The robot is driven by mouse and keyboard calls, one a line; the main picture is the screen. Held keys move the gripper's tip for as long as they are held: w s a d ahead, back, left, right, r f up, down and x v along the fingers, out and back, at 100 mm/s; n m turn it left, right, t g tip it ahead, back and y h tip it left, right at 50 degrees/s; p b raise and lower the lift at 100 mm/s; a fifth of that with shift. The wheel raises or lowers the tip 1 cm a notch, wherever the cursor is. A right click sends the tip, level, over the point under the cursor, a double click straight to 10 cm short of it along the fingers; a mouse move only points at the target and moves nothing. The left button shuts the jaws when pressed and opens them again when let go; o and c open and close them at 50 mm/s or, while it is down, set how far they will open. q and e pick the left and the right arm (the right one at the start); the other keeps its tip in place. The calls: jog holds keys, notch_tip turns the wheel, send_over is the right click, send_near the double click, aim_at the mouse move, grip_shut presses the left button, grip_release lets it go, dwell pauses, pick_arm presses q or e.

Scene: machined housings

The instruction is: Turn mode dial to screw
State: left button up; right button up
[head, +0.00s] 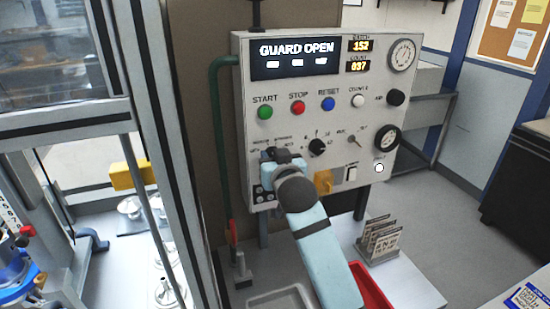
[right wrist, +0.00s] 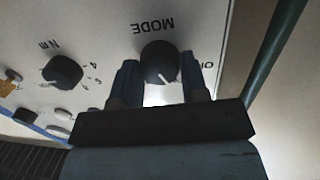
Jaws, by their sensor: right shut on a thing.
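The mode dial (right wrist: 160,60) is a round black knob with a white pointer mark, under the word MODE, which appears upside down in the right wrist view. In the head view my right gripper (head: 272,158) reaches the lower left of the control panel (head: 335,185) and hides the dial. My left gripper is not in view.
A second black dial (head: 317,147), marked N m in the right wrist view (right wrist: 62,72), sits beside it. Coloured buttons sit above, including green START (head: 265,112). The display (head: 295,59) reads GUARD OPEN. A green pipe (head: 222,140) runs along the panel's left side.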

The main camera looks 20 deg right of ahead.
jog(key=o, duration=0.9)
